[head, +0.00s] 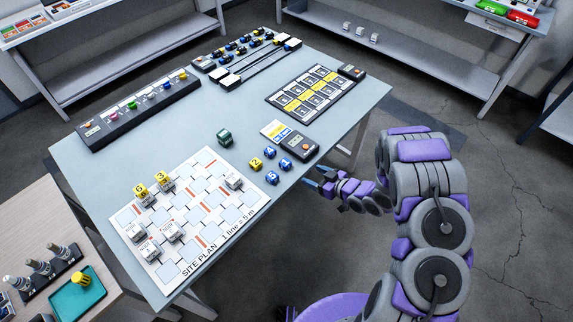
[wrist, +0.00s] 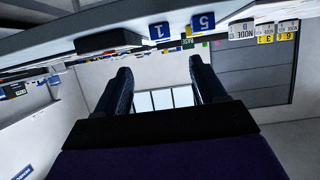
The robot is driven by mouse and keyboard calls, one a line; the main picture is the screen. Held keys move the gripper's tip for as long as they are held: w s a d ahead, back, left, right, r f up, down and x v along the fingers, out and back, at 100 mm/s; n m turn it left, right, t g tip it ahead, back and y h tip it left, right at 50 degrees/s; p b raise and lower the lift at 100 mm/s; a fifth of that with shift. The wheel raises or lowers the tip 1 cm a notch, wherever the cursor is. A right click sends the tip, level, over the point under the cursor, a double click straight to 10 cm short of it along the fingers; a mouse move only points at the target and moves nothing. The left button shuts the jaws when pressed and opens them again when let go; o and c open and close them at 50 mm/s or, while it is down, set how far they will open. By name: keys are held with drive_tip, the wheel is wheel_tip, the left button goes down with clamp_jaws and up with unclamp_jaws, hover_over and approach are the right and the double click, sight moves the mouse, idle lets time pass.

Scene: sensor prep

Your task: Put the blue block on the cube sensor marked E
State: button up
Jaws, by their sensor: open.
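Three small blue blocks stand on the table right of the site plan: block 4 (head: 270,153), block 1 (head: 286,163) and block 5 (head: 271,177). Blocks 1 (wrist: 160,31) and 5 (wrist: 204,22) also show upside down in the wrist view. White cube sensors stand on the site plan (head: 205,250); one (head: 234,182) is alone at its right, and it reads NODE D (wrist: 242,31) in the wrist view. Two more (head: 149,251) (head: 172,233) are at its front left. I cannot read which is E. My gripper (head: 315,177) is open and empty, beside the table's right edge.
A yellow block 2 (head: 256,163) touches or nearly touches the blue ones. A green block (head: 225,138) and a dark device (head: 290,140) are close by. Yellow blocks (head: 140,190) (head: 162,179) sit on sensors at the plan's left. Racks fill the table's back.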

sight(288, 164)
drive_tip(key=b+x, duration=0.2)
drive_tip(key=x, duration=1.2)
drive_tip(key=shift+a+f, duration=0.1)
drive_tip(key=shift+a, duration=0.1)
drive_tip(key=shift+c, duration=0.3)
drive_tip(key=c, duration=1.1)
